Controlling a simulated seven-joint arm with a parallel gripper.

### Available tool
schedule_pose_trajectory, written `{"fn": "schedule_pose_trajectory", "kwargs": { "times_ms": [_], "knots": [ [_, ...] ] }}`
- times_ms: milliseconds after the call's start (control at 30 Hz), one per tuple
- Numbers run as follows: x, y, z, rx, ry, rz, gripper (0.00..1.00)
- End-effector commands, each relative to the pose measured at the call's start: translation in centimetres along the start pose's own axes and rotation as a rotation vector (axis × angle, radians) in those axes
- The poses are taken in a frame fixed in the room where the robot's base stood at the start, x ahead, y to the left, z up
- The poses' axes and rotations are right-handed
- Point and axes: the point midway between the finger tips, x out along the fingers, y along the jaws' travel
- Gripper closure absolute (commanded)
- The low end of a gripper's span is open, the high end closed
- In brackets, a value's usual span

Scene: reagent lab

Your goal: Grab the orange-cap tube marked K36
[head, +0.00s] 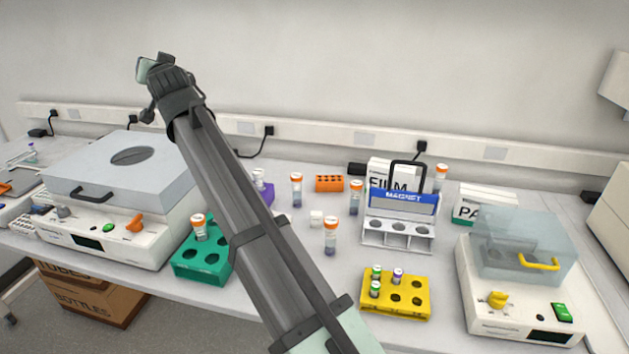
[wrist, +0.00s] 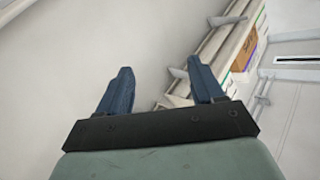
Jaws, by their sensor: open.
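Several orange-cap tubes show in the head view. One tube (head: 199,229) stands in the green rack (head: 185,268). One tube (head: 296,190) stands at the back, one (head: 331,238) nearer the front, one (head: 355,198) left of the magnet stand, and one (head: 441,177) behind that stand. Their cap marks are too small to read, so I cannot tell which is K36. My gripper is raised high at the upper left in the head view, well above the bench and away from every tube. The wrist view shows my gripper (wrist: 159,88) open, with nothing between its fingers.
The magnet stand (head: 398,234) and a yellow rack (head: 395,311) with small tubes stand right of centre. A lidded machine (head: 118,178) is at left, a clear-lidded one (head: 517,290) at right. An orange rack (head: 329,184) and purple rack (head: 268,194) are behind.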

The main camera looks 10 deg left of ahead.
Motion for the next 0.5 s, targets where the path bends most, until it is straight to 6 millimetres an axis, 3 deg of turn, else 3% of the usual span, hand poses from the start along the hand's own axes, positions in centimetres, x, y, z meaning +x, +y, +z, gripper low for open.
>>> {"fn": "schedule_pose_trajectory", "kwargs": {
  "times_ms": [33, 200, 367, 500],
  "knots": [
    [-0.7, 3.2, 0.6, 0.062, -0.051, 0.066, 0.33],
    [-3.5, 12.6, 3.2, 0.297, -0.220, 0.308, 0.33],
    [-7.8, 20.4, 5.6, 0.522, -0.345, 0.556, 0.33],
    [-12.8, 26.1, 7.6, 0.716, -0.431, 0.788, 0.33]
  ]
}}
